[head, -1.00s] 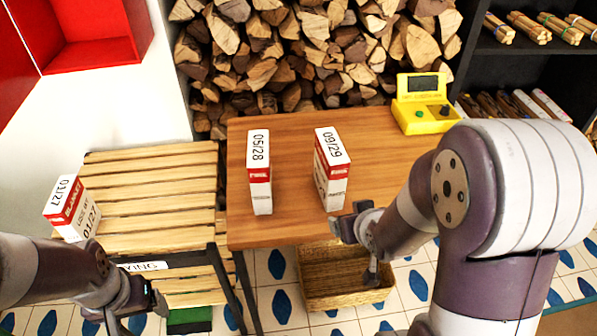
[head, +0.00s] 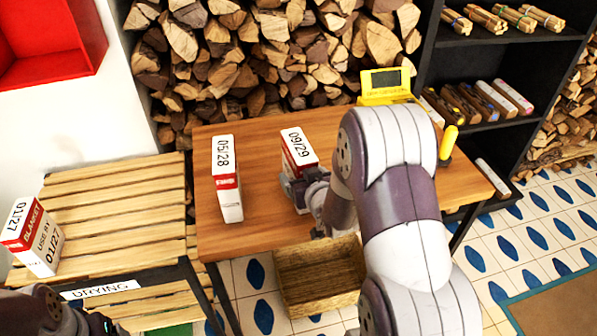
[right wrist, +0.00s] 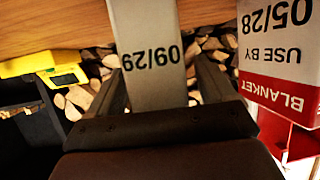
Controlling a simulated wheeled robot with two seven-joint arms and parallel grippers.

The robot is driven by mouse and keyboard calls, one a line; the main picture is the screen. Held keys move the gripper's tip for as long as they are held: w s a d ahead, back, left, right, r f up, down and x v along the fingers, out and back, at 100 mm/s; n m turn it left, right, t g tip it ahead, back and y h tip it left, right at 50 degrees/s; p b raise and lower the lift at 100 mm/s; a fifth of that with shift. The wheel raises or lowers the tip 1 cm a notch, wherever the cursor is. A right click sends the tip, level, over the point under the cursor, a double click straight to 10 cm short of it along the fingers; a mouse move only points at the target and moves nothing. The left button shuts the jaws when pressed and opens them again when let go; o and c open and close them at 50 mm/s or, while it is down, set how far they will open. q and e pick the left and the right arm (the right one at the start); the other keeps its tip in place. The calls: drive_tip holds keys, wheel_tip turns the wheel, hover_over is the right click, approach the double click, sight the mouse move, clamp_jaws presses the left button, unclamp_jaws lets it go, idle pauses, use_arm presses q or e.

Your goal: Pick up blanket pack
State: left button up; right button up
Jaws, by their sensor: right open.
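Three white-and-red blanket packs show in the head view. The 09/29 pack (head: 299,147) stands upright on the wooden table; the 05/28 pack (head: 226,180) stands to its left. The 01/27 pack (head: 33,238) stands on the slatted rack at far left. My right gripper (head: 297,190) is open at the front of the 09/29 pack. In the right wrist view, the 09/29 pack (right wrist: 148,35) lies between the open fingers (right wrist: 158,82), and the 05/28 pack (right wrist: 275,70) is beside them. My left gripper (head: 98,323) is low at the left, mostly cut off.
The wooden table (head: 262,225) has a yellow device (head: 385,92) at the back. A basket (head: 318,285) sits below its front edge. Stacked firewood (head: 250,60) is behind, and a dark shelf (head: 500,38) is at right. The slatted rack (head: 120,205) has a DRYING sign.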

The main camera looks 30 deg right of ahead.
drive_tip(key=c, duration=1.5)
drive_tip(key=shift+r, duration=0.15)
